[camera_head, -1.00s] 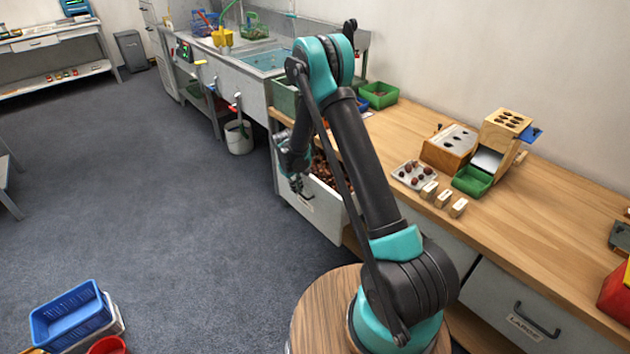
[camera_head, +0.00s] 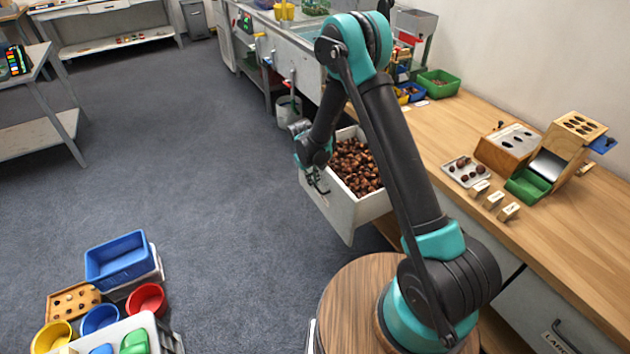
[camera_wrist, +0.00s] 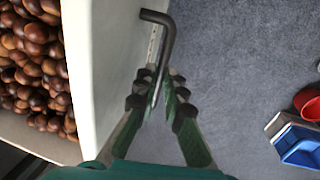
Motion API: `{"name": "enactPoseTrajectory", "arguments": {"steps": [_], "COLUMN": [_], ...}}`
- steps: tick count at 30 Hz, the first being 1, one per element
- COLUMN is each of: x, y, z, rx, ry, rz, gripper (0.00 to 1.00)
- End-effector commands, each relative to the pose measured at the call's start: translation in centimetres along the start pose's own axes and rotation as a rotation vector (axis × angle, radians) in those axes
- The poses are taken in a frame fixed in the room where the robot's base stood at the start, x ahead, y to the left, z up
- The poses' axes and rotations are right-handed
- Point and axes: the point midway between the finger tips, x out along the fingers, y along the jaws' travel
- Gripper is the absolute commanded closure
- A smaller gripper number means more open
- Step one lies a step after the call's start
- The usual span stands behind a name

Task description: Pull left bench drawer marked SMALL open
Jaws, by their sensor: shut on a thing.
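The left bench drawer (camera_head: 341,212) stands pulled out from the bench, full of brown chestnuts (camera_head: 357,168). Its pale front also shows in the wrist view (camera_wrist: 112,75), with chestnuts (camera_wrist: 35,75) behind it. My gripper (camera_head: 318,186) is at the outer side of the drawer front. In the wrist view my gripper (camera_wrist: 163,92) is shut on the dark bar handle (camera_wrist: 160,45), whose bent end shows beyond the fingers. The drawer's label is mostly hidden and I cannot read it.
A drawer marked LARGE (camera_head: 560,340) is at the lower right. The wooden bench top (camera_head: 440,125) carries a chestnut tray (camera_head: 466,172), small blocks and a green box. A blue crate (camera_head: 119,258) and bowls are at lower left. The grey floor beside the drawer is clear.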

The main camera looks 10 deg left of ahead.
Motion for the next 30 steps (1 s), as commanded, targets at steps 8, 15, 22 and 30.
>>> {"name": "enactPoseTrajectory", "arguments": {"steps": [8, 15, 22, 30], "x": [0.0, 0.0, -1.7, -7.0], "y": [0.0, 0.0, 0.0, 0.0], "z": [-0.1, 0.0, -0.1, 0.0], "rx": [0.000, 0.000, -0.001, -0.001], "ry": [0.001, 0.001, 0.001, 0.001], "rz": [0.000, 0.000, 0.000, 0.000], "gripper": [0.69, 0.69, 0.69, 0.69]}}
